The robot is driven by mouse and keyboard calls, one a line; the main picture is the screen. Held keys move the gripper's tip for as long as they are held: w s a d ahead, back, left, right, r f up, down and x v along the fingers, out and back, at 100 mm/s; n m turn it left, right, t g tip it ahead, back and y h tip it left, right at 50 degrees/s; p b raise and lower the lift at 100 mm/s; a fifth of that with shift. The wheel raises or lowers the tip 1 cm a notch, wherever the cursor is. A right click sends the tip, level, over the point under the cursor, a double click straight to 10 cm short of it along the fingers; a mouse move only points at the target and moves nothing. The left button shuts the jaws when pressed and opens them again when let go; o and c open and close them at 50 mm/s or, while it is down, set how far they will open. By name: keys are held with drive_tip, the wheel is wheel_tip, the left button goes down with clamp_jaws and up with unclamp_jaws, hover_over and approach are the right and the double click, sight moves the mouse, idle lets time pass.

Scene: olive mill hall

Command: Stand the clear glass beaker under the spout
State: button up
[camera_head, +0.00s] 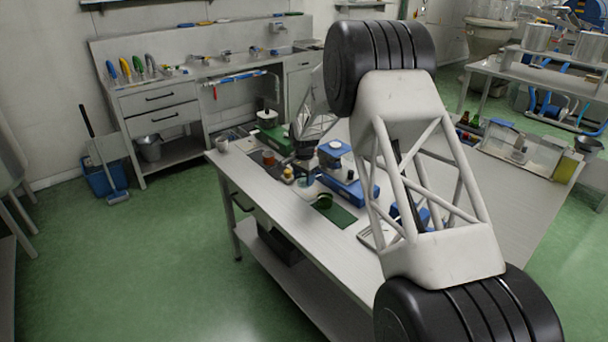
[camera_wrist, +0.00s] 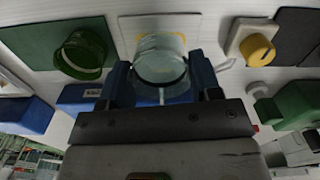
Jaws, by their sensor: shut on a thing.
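The clear glass beaker (camera_wrist: 160,62) is between the two blue fingers of my gripper (camera_wrist: 160,82) in the wrist view, and the gripper is shut on it. Behind it lies a pale plate (camera_wrist: 133,24) with yellow marks. I cannot tell whether the beaker touches the plate. In the head view my gripper (camera_head: 304,168) is low over the far part of the bench, with the beaker (camera_head: 305,181) small below it. A thin pale piece (camera_wrist: 226,65) sticks out right of the fingers in the wrist view; I cannot tell whether it is the spout.
A green cup (camera_wrist: 82,53) stands on a green mat (camera_wrist: 25,40). A yellow-topped piece (camera_wrist: 258,49) and a green device (camera_wrist: 296,105) are at right in the wrist view. Blue devices (camera_head: 345,188) stand close to my gripper. The near bench top (camera_head: 270,198) is clear.

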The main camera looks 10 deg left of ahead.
sight(310, 190)
drive_tip(key=shift+f, duration=1.85)
drive_tip(key=shift+w+d, duration=1)
drive_tip(key=shift+w, duration=0.05)
drive_tip(key=shift+w+d+f, duration=0.1)
drive_tip(key=o, duration=0.9)
drive_tip(key=shift+c, duration=0.2)
drive_tip(key=shift+o, duration=0.3)
drive_tip(key=shift+o, duration=0.8)
